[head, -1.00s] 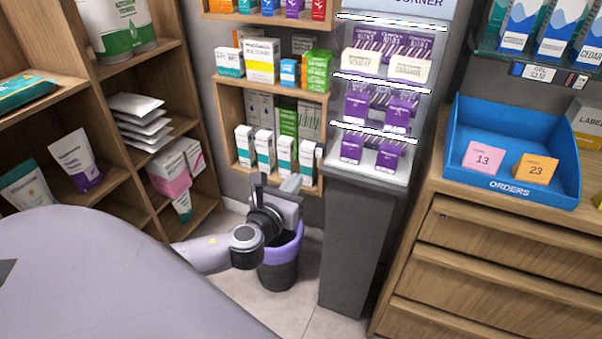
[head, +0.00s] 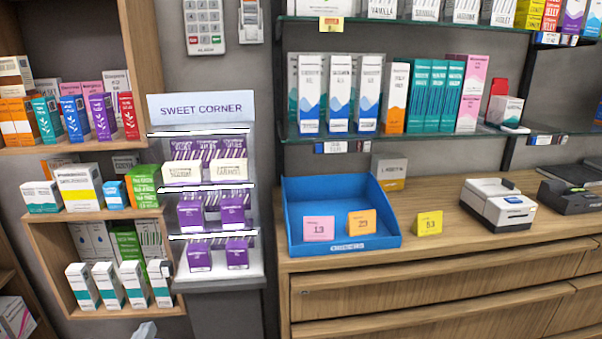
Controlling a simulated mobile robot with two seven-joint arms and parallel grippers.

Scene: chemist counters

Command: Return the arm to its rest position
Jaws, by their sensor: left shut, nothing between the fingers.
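Only a small pale grey piece of my left gripper (head: 145,331) shows, at the bottom edge in the head view, just below the lowest row of white boxes. It is shut and holds nothing. The rest of the left arm is below the picture. My right gripper is out of view.
A purple-box display stand (head: 202,108) rises right of my left gripper. Left of it are wooden shelves (head: 100,216) with boxes. A blue orders tray (head: 340,190) with pink and orange cards, a yellow card (head: 428,222) and a white printer (head: 497,204) sit on the wooden counter (head: 450,240).

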